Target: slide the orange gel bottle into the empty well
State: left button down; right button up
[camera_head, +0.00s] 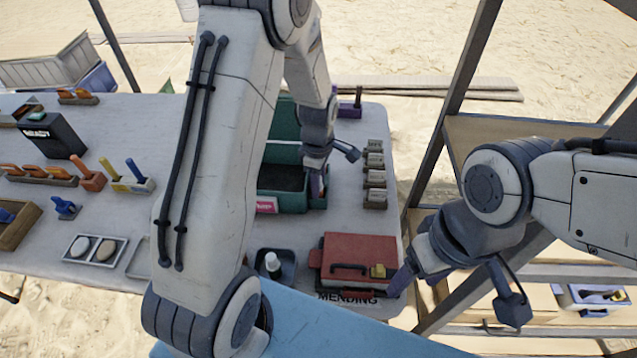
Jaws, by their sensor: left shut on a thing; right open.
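I cannot surely pick out the orange gel bottle. Small orange items (34,171) stand in a wooden holder at the left of the table, and a separate orange piece (90,178) is beside them. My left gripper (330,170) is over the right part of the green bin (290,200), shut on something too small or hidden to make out. My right gripper (456,297) is open and empty beside the table's right edge, near the red toolbox. A pale tray (139,258), partly hidden by my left arm, shows a bare surface; I cannot tell whether it is the empty well.
A white-topped bottle (272,263) stands in a dark tray. A red toolbox (362,250) is at the table's front right, with several small grey blocks (374,180) behind it. A tray (94,238) holds two stones. Metal shelving (440,150) stands on the right.

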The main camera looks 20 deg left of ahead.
pick_arm(q)
jog(key=c, duration=0.6)
grip_release()
jog(key=shift+f, duration=0.1)
jog(key=shift+o, duration=0.2)
notch_tip(320, 180, up, 12)
jog(key=shift+r+p, duration=0.1)
jog(key=shift+p, duration=0.4)
jog(key=s+d+r+m, duration=0.4)
jog(key=s+d+m, duration=0.5)
jog(key=d+m, duration=0.1)
jog(key=s+d+m+h, duration=0.1)
jog(key=s+d+m, duration=0.3)
jog(key=s+m, duration=1)
jog(key=shift+s+d+r+m, duration=0.15)
jog(key=shift+s+r+m, duration=0.25)
jog(key=shift+m, duration=0.4)
jog(key=shift+w+r, duration=0.1)
